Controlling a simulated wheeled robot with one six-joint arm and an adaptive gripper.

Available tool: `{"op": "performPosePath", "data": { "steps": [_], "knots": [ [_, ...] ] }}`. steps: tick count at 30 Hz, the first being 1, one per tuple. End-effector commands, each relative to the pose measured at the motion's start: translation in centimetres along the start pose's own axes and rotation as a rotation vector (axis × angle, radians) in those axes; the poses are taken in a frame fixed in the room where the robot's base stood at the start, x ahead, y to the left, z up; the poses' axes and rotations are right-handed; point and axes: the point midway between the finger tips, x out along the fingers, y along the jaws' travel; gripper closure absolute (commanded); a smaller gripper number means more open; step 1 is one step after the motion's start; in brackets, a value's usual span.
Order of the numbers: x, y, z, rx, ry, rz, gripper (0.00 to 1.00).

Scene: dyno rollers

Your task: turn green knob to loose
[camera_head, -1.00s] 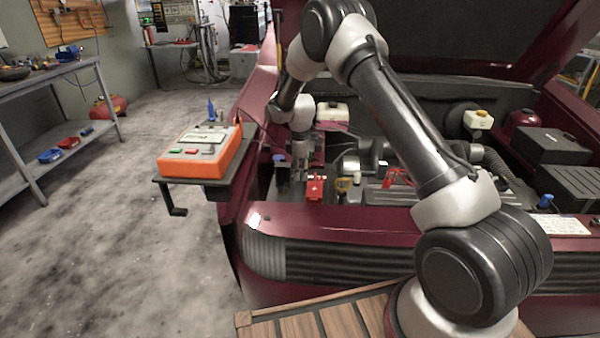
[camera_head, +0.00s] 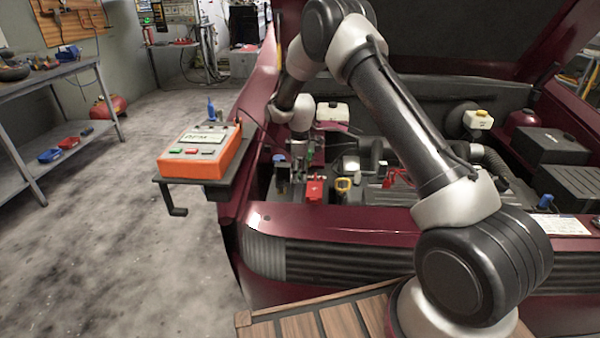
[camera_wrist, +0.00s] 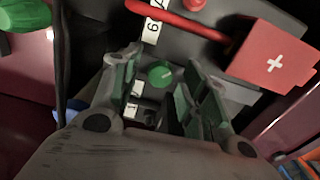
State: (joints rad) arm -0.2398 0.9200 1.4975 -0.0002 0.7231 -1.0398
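The green knob (camera_wrist: 159,74) is small and round with a pale mark across its face. In the wrist view it sits on a dark panel, between the two fingers of my gripper (camera_wrist: 164,64). The fingers are apart and empty, with a gap on both sides of the knob. In the head view my gripper (camera_head: 300,150) hangs over the front left of the engine bay. There the knob cannot be made out clearly.
A red clamp with a white cross (camera_wrist: 274,62) and its red cable lie close right of the fingers. A larger green part (camera_wrist: 22,16) is at upper left. Number labels (camera_wrist: 152,28) are beside the knob. An orange RPM box (camera_head: 205,152) stands on the tray left of the car.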

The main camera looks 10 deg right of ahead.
Motion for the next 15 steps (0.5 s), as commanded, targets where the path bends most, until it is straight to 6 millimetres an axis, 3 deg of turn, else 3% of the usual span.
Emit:
{"op": "performPosePath", "data": {
  "steps": [9, 15],
  "knots": [
    [-0.3, 0.0, 0.0, 0.000, 0.000, 0.000, 0.54],
    [-3.5, 0.1, 0.0, 0.000, 0.001, 0.002, 0.54]
  ]
}}
